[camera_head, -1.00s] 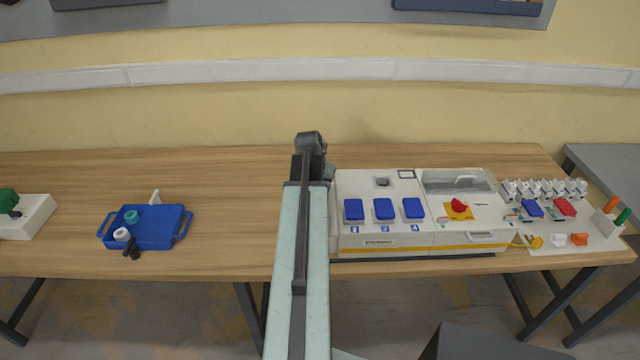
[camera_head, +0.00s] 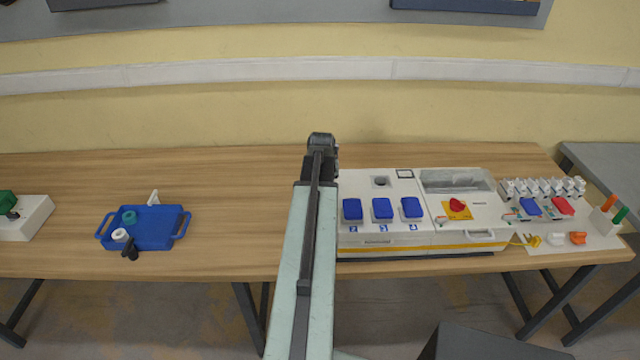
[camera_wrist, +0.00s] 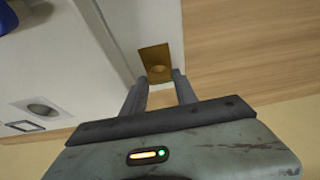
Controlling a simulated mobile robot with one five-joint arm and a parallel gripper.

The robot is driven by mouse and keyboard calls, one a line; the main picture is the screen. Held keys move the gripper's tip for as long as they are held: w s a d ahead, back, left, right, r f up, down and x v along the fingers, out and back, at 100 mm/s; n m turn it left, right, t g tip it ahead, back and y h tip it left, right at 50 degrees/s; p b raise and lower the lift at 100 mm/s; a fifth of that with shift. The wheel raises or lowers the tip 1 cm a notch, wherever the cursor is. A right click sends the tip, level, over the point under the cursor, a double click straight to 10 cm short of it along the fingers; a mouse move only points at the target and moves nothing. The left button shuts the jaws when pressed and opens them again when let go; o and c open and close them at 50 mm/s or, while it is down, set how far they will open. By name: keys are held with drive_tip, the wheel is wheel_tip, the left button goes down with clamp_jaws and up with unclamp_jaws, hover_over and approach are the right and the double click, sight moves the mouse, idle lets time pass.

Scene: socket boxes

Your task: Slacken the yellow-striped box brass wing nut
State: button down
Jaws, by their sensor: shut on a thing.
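The yellow-striped box (camera_head: 385,229) is a white case with blue covers, a red knob and a yellow stripe low on its front. In the wrist view, its side wall (camera_wrist: 150,18) carries a brass-coloured plate (camera_wrist: 153,54). The brass wing nut (camera_wrist: 158,70) shows as a small rounded piece at the plate's lower part, between my fingertips; its wings are hard to make out. My gripper (camera_wrist: 159,82) is shut on it. In the head view, my arm reaches the box's left side, and the fingers and nut are hidden.
A blue tray (camera_head: 166,241) with small parts lies on the table (camera_head: 240,190) to the left. A panel of switches and plugs (camera_head: 542,205) stands right of the box.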

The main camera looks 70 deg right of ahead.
drive_tip(key=shift+w+d, duration=0.1)
drive_tip(key=c, duration=1)
unclamp_jaws()
drive_tip(key=shift+o, duration=0.2)
drive_tip(key=p+v, duration=0.7)
drive_tip(key=v, duration=0.1)
drive_tip(key=shift+f, duration=0.1)
